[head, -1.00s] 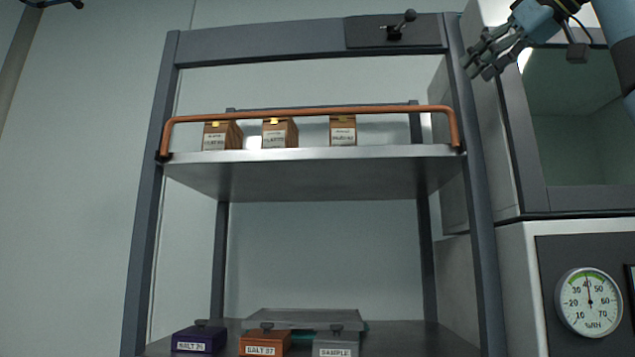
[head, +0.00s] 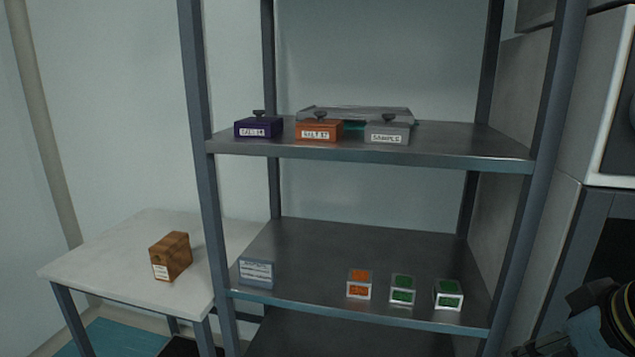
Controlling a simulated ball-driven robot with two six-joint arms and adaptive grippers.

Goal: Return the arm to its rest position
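Part of my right arm (head: 602,318) shows in the bottom right corner, dark with a yellow ring. What looks like the edge of my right gripper (head: 526,350) is cut off by the bottom of the picture, so its fingers cannot be made out. It is in front of and to the right of the shelf rack's right post (head: 550,150). I see nothing held in the part that shows. My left gripper and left arm are out of view.
The middle shelf (head: 450,143) bears purple (head: 258,127), orange (head: 319,130) and grey (head: 387,132) lidded boxes. The lower shelf (head: 350,250) holds a grey-blue box (head: 256,271) and small orange and green containers. A white table (head: 110,255) bears a brown box (head: 171,256).

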